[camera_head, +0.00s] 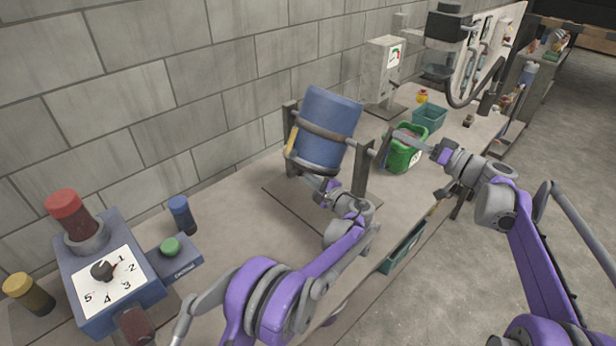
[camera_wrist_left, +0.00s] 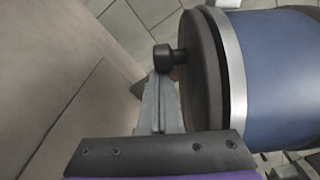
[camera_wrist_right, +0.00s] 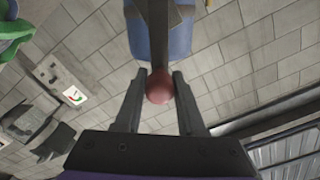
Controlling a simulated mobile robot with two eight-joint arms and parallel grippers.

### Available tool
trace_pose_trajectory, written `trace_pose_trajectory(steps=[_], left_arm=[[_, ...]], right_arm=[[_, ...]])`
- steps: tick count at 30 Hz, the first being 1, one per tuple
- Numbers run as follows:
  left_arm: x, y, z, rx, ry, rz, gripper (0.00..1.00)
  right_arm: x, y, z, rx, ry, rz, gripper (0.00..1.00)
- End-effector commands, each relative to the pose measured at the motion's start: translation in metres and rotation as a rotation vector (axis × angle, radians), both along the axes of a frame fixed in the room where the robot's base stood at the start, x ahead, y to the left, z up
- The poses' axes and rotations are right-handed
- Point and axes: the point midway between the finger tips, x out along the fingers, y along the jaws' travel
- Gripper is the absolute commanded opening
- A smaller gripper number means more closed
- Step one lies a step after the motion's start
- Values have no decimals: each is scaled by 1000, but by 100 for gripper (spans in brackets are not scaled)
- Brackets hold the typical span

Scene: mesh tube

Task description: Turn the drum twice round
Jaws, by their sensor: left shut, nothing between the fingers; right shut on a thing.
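The blue drum (camera_head: 328,125) hangs tilted in a stand, a grey band round its middle. The left wrist view shows its blue side (camera_wrist_left: 275,75) and a dark end with a black knob (camera_wrist_left: 163,58). My left gripper (camera_head: 308,180) is below the drum's lower end; its fingers (camera_wrist_left: 163,90) are shut and empty beside the knob. Whether they touch it I cannot tell. My right gripper (camera_head: 396,138) is at the right side of the stand, shut on a red ball-shaped crank knob (camera_wrist_right: 160,87). The crank arm runs toward the drum.
A green basket (camera_head: 405,150) stands just right of the stand, with a teal bin (camera_head: 430,117) behind. A blue box with a numbered dial (camera_head: 103,272) is at the front left. The bench top (camera_head: 235,215) between box and stand is mostly clear. A block wall runs behind.

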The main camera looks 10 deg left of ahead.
Motion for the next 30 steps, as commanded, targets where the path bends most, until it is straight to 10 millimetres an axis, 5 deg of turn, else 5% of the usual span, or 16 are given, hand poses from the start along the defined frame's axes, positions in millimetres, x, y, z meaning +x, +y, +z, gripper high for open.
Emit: trace_pose_trajectory(steps=[9,10,14,24,30], left_arm=[[-6,3,4,15,19,4,0],[-6,3,4,15,19,4,0],[-6,4,4,15,18,5,0],[-6,3,4,14,18,4,0],[-5,3,4,14,19,3,0]], right_arm=[[0,1,1,-1,-2,2,0],[0,1,1,0,-2,3,45],[-1,1,1,0,-2,3,68],[-2,-1,0,-1,-2,2,69],[-17,-25,0,-2,-1,-1,69]])
